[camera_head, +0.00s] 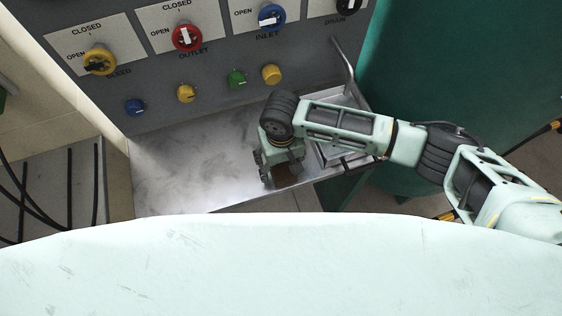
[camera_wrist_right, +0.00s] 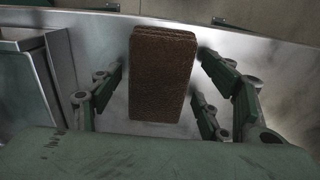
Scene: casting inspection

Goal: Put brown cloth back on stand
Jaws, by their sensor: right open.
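The brown cloth (camera_wrist_right: 160,72) is a thick brown rectangular pad, lying on the metal shelf (camera_head: 190,170) below the control panel. In the head view only a small brown part of the cloth (camera_head: 284,174) shows near the shelf's front edge, beneath my right gripper (camera_head: 279,168). In the wrist view my right gripper (camera_wrist_right: 161,92) is open, its fingers on either side of the cloth with visible gaps. I cannot tell how high the fingertips are above the shelf. My left gripper is not in view. I cannot tell which part is the stand.
A square metal tray (camera_head: 320,156) with a raised rim stands on the shelf's right, partly behind my right arm. The control panel (camera_head: 215,60) with several coloured knobs rises behind. A green tank (camera_head: 460,60) stands at the right. The shelf's left part is clear.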

